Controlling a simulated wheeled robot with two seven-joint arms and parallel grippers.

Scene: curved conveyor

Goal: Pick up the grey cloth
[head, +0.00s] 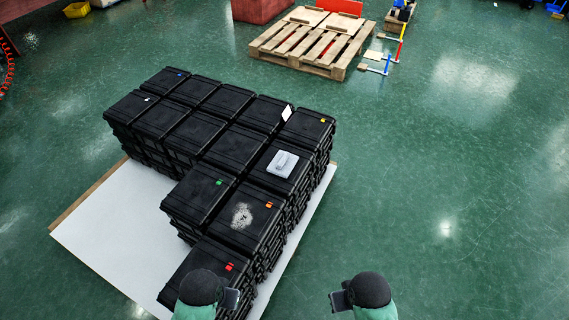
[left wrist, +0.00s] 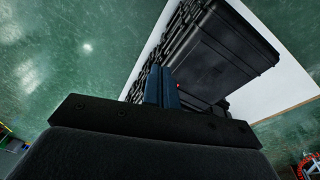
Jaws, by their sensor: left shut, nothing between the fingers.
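The grey cloth (head: 282,163) lies as a small, flat, light grey square on top of a black case (head: 262,178) near the right side of the stack. My left gripper (head: 230,299) is at the bottom of the head view, beside the nearest case and well short of the cloth. In the left wrist view its fingers (left wrist: 163,88) are together and empty, with a black case (left wrist: 228,50) beyond them. The cloth does not show in that view. My right gripper (head: 341,300) is over the green floor, right of the stack; its finger gap is not clear.
The stacked black cases stand on a white-topped board (head: 110,235). A white card (head: 287,113) stands on the stack, and a whitish speckled patch (head: 242,215) marks one lid. A wooden pallet (head: 310,42) lies far back. The floor on the right is clear.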

